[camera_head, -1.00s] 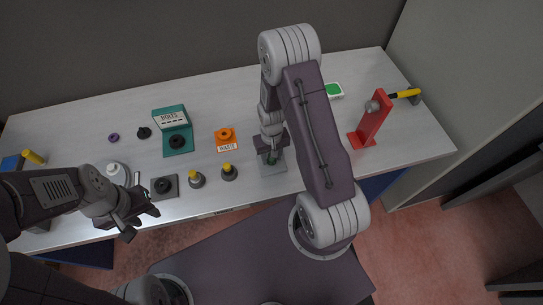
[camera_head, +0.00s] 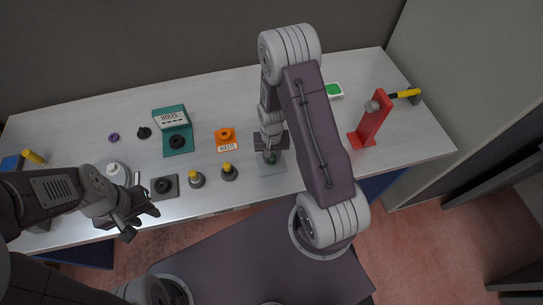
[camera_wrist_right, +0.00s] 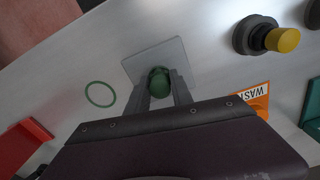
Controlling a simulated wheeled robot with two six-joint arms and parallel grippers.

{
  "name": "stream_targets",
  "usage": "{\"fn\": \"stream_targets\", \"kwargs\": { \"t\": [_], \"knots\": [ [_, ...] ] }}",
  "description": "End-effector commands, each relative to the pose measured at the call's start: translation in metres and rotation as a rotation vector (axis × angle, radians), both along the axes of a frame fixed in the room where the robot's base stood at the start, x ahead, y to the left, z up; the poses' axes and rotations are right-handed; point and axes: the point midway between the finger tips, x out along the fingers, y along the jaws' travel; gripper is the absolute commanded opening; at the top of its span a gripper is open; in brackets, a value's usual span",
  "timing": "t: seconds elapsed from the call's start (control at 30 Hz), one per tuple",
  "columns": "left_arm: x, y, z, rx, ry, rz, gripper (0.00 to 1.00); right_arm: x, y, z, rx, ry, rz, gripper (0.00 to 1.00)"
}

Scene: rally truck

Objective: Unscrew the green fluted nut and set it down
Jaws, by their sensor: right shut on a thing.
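The green fluted nut (camera_wrist_right: 158,82) is between the fingertips of my right gripper (camera_wrist_right: 160,88), which is shut on it. It sits over a flat grey plate (camera_wrist_right: 178,52) on the worktop; whether it is still on a thread is hidden. In the head view the nut (camera_head: 271,157) is a small dark green patch under the right gripper (camera_head: 270,154), above the grey plate (camera_head: 273,170). My left gripper (camera_head: 136,221) is at the front edge of the worktop at left, with its fingers apart and nothing between them.
A green ring outline (camera_wrist_right: 99,94) marks bare worktop beside the plate. Two yellow-topped grey pieces (camera_head: 229,172) (camera_head: 196,179), an orange WASTE holder (camera_head: 225,138) and a teal box (camera_head: 176,141) stand to the left. A red stand (camera_head: 371,121) with a hammer (camera_head: 397,96) is at right.

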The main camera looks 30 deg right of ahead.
Motion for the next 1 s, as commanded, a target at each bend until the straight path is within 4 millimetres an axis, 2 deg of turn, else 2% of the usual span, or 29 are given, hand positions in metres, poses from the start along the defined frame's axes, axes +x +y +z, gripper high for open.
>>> {"fn": "stream_targets", "kwargs": {
  "t": [0.2,0.33,0.53,0.57,0.6,0.9,1.0],
  "knots": [
    [0.0000,0.0000,0.0000,0.000,0.000,0.000,0.36,-0.0001,-0.0001,0.0005,0.000,0.000,0.492,0.04],
    [0.0000,0.0000,0.0000,0.000,0.000,0.000,0.36,-0.0001,-0.0001,0.0006,0.000,0.000,0.640,0.04],
    [0.0000,0.0000,0.0000,0.000,0.000,0.000,0.36,0.0000,-0.0001,0.0007,0.000,0.000,0.654,0.04],
    [0.0000,0.0000,0.0000,0.000,0.000,0.000,0.36,0.0000,-0.0001,0.0007,0.000,0.000,0.654,0.30],
    [0.0000,0.0000,0.0000,0.000,0.000,0.000,0.36,0.0000,-0.0001,0.0007,0.000,0.000,0.654,0.39],
    [0.0000,0.0000,0.0000,0.000,0.000,0.000,0.36,0.0000,-0.0001,0.0007,0.000,0.000,0.639,0.39],
    [0.0000,0.0000,0.0000,0.000,0.000,0.000,0.36,0.0000,-0.0001,0.0007,0.000,0.000,0.488,0.39]
  ]
}}
